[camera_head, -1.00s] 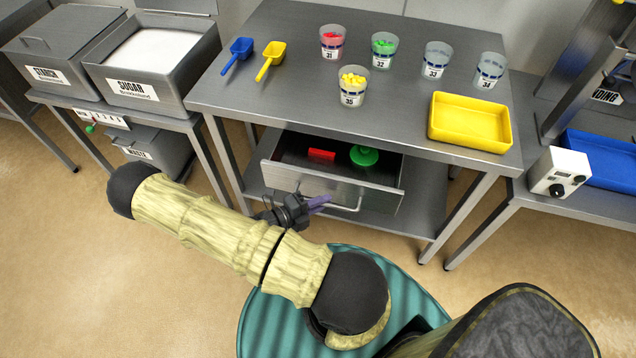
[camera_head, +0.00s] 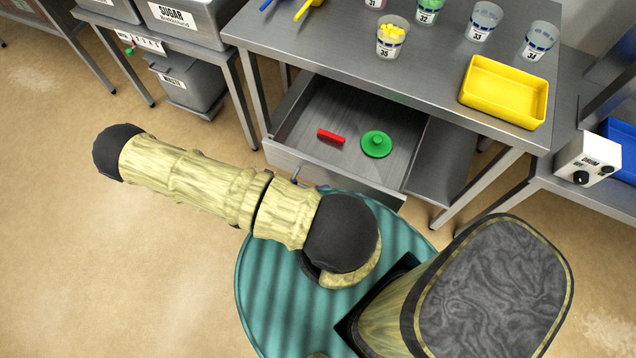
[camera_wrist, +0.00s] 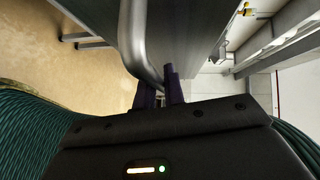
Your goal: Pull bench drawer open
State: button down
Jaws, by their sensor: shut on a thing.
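The bench drawer (camera_head: 282,156) is pulled out from under the steel bench (camera_head: 330,40) in the head view, with much of its floor showing. A red block (camera_head: 331,137) and a green lidded disc (camera_head: 376,144) lie inside it. In the wrist view, the drawer's front (camera_wrist: 178,38) and its bar handle (camera_wrist: 133,40) are close. My gripper (camera_wrist: 160,90) has its purple fingers at the handle and is shut on it; the exact contact is partly hidden. In the head view my arm hides nearly all of the gripper.
A yellow tray (camera_head: 505,92) and a cup of yellow pieces (camera_head: 391,38) stand on the bench. A waste bin (camera_head: 188,84) is under the left table. A white control box (camera_head: 588,158) is at the right. Floor to the left is clear.

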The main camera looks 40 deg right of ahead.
dwell(0.3)
jog(key=c, duration=1.5)
grip_release()
jog(key=b+v, duration=0.2)
jog(key=v, duration=1.5)
jog(key=shift+w+a, duration=0.1)
jog(key=shift+a, duration=0.1)
